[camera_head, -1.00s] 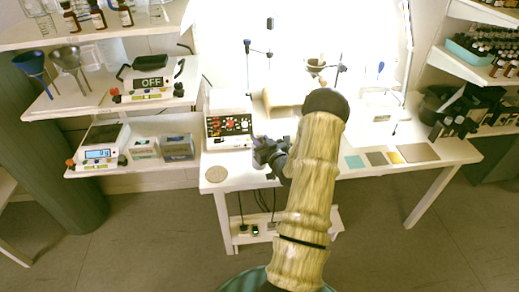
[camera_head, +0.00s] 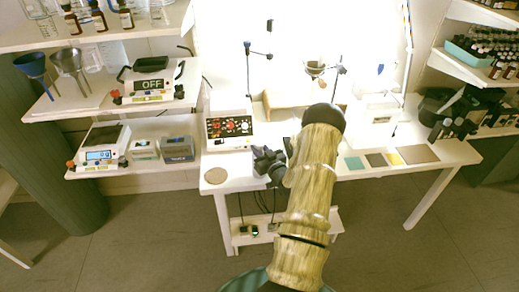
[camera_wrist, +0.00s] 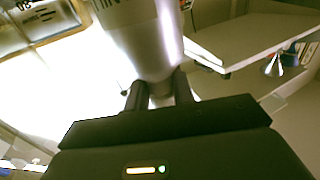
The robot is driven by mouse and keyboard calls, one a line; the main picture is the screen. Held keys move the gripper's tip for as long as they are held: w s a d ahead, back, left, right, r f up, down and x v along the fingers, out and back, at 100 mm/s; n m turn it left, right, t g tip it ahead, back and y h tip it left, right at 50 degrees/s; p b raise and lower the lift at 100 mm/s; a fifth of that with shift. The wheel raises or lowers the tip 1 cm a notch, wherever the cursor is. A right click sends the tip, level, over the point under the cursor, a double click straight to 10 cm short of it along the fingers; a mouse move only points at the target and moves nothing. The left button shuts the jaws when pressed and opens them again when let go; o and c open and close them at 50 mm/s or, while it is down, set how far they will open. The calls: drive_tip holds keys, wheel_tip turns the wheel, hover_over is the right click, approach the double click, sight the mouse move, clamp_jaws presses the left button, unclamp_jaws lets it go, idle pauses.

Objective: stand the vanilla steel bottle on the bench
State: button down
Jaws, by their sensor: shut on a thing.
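In the wrist view, a shiny steel bottle (camera_wrist: 150,42) with dark lettering, only partly readable, stands up between the two dark fingers of my gripper (camera_wrist: 160,92). The fingers are shut on it. Its upper part runs out of the picture. In the head view, my gripper (camera_head: 268,161) is over the front left part of the white bench (camera_head: 238,178), right of a round cork mat (camera_head: 215,175). I cannot make out the bottle there, nor whether it touches the bench.
A white device with red knobs (camera_head: 228,132) stands behind my gripper. Coloured square tiles (camera_head: 375,160) lie on the bench to the right. Shelves with scales (camera_head: 100,150) are at left. The bench front between mat and gripper looks clear.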

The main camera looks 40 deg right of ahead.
drive_tip(key=c, duration=1.2)
unclamp_jaws()
drive_tip(key=shift+f, duration=0.1)
drive_tip(key=shift+s+a, duration=0.15)
drive_tip(key=shift+s, duration=0.2)
drive_tip(key=s, duration=0.3)
drive_tip(key=s+a+b, duration=0.1)
drive_tip(key=s, duration=0.3)
drive_tip(key=s+b, duration=0.1)
drive_tip(key=s, duration=0.3)
drive_tip(key=shift+s+a, duration=0.1)
drive_tip(key=shift+a, duration=0.25)
